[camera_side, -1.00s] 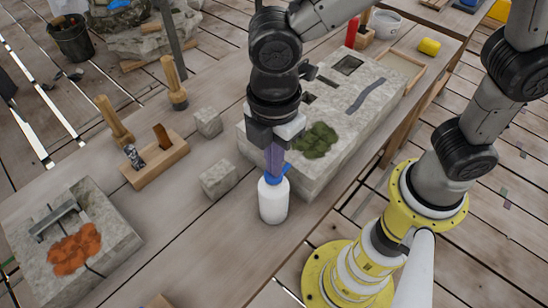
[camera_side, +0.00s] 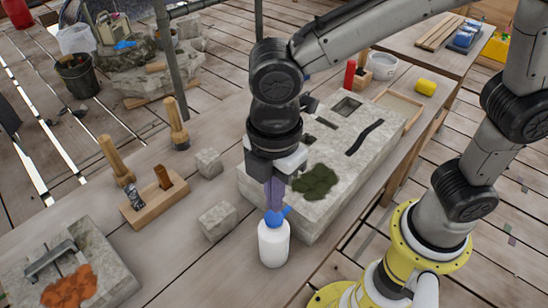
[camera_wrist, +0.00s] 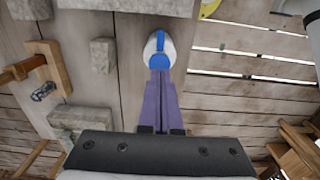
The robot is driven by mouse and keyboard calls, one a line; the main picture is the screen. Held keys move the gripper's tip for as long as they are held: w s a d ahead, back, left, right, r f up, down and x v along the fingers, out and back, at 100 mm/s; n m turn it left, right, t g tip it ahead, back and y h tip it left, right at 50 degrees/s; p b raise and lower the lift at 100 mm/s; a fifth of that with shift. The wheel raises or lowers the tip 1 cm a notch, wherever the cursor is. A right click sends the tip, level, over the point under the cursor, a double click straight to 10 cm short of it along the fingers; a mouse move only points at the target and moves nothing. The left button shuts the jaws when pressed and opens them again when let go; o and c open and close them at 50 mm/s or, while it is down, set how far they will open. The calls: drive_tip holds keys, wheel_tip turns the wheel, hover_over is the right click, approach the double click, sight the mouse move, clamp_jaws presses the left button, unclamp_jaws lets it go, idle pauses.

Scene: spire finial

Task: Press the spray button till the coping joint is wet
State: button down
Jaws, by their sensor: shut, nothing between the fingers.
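A white spray bottle (camera_side: 273,245) with a blue top (camera_side: 276,217) stands upright on the bench in front of the coping stone. Its blue spray button (camera_wrist: 160,62) shows in the wrist view. My gripper (camera_side: 275,208) is shut and empty, pointing down with its purple fingertips at the blue top. The fingertips also meet the top in the wrist view (camera_wrist: 159,74); I cannot tell how far the button is pressed. A nearly black strip, which looks like the coping joint (camera_side: 365,137), runs across the pale stone block (camera_side: 330,135).
A dark green moss patch (camera_side: 314,182) lies on the stone near my gripper. Small stone cubes (camera_side: 217,221) and a wooden tool holder (camera_side: 154,197) are to the left. A slab with an orange patch (camera_side: 70,287) is at lower left. Bare bench lies around the bottle.

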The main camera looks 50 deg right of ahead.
sight(274, 215)
wheel_tip(274, 215, up, 10)
idle(0.3)
drive_tip(key=shift+w+d, duration=0.1)
drive_tip(key=d+r+m+t, duration=0.25)
drive_tip(key=d+m, duration=0.35)
drive_tip(key=d, duration=0.9)
drive_tip(key=s+d+f+m+t, duration=0.3)
drive_tip(key=s+d+f+m, duration=0.3)
drive_tip(key=m, duration=0.6)
drive_tip(key=shift+s+d+f, duration=0.35)
drive_tip(key=shift+s+d, duration=0.3)
drive_tip(key=shift+d, duration=0.55)
